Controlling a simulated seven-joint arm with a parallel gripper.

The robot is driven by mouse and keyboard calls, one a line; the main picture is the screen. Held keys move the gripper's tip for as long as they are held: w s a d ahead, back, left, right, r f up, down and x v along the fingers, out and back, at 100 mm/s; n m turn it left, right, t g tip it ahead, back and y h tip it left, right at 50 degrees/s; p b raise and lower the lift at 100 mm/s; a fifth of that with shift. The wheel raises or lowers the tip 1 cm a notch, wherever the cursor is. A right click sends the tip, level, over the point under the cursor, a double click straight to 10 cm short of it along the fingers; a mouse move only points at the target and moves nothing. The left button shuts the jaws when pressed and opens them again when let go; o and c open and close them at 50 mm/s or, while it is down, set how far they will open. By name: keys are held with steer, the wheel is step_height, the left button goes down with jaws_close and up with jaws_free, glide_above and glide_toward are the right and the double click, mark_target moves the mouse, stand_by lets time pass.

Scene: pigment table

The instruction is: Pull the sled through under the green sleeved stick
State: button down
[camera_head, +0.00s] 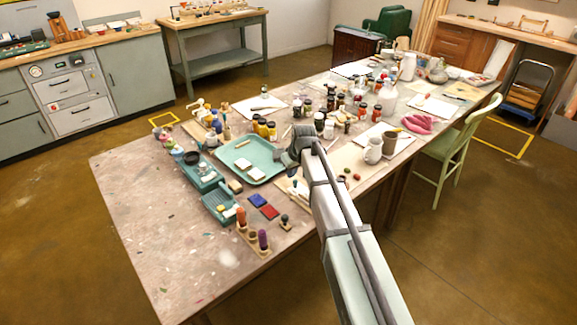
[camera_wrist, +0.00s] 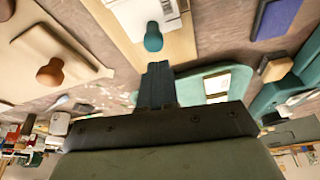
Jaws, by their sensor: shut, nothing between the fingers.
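My gripper (camera_wrist: 157,68) is shut and empty, with its fingertips pointing at a teal round knob (camera_wrist: 153,37) in the wrist view. The knob sits at the end of a white piece (camera_wrist: 143,14) on a pale wooden board (camera_wrist: 180,45). I cannot tell whether the fingers touch the knob or hang above it. This may be the sled, but I cannot be sure. In the head view my gripper (camera_head: 293,157) is over the table, right of the teal tray, and hides part of what lies below. I cannot make out the green sleeved stick.
A teal tray (camera_head: 233,167) with white blocks lies left of my gripper. Jars (camera_head: 265,129) crowd the back. A brown knob (camera_wrist: 50,72) stands on another board.

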steer(key=shift+s+d, duration=0.3)
steer(key=shift+s, duration=0.15)
